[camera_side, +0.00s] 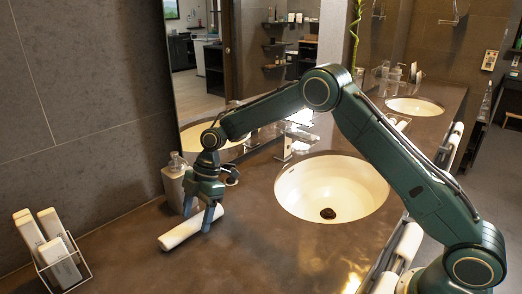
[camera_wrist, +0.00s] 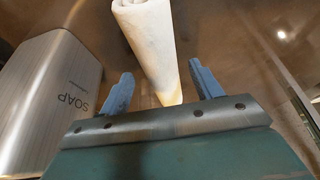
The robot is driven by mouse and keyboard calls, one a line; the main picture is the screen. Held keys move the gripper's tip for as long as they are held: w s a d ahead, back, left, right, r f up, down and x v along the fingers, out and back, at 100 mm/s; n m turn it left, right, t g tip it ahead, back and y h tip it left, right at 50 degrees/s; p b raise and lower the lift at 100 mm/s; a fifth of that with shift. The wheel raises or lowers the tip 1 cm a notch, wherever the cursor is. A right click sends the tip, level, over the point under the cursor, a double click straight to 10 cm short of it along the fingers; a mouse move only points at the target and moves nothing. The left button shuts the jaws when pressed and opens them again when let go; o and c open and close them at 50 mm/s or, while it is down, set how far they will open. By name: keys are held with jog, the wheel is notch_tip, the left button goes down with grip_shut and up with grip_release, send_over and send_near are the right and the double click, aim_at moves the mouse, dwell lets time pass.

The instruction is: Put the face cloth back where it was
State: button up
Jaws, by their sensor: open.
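The face cloth is a white roll (camera_side: 190,229) lying on the dark counter, left of the near sink. In the wrist view the roll (camera_wrist: 150,45) runs from the top edge down between the two fingers. My gripper (camera_side: 203,219) is low over the roll's right part, with its fingers pointing down around it. In the wrist view my gripper (camera_wrist: 158,88) is open, a finger on each side of the roll with gaps showing. I cannot tell whether the fingers touch the counter.
A soap dispenser (camera_side: 174,184) stands close behind my gripper; it fills the left of the wrist view (camera_wrist: 50,95). A wire rack with white boxes (camera_side: 52,250) is at the far left. The near sink (camera_side: 332,189) is to the right. More white rolls (camera_side: 408,243) lie along the front edge.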

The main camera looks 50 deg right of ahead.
jog(key=d, duration=1.1)
jog(key=shift+d, duration=0.15)
jog(key=s+r+m+t+h, duration=0.1)
jog(key=s+r+m, duration=0.3)
jog(key=s+r, duration=0.45)
jog(key=s+r+m+t+h, duration=0.15)
jog(key=s+r+m, duration=0.35)
jog(key=r, duration=0.6)
jog(key=s+d+r+m+t+h, duration=0.1)
jog(key=s+m, duration=0.3)
jog(key=s, duration=0.8)
jog(key=s+d+r+m+t+h, duration=0.1)
jog(key=s+m, duration=0.4)
jog(key=s, duration=0.7)
jog(key=shift+d+t, duration=0.55)
jog(key=shift+d, duration=0.4)
jog(key=shift+w, duration=0.1)
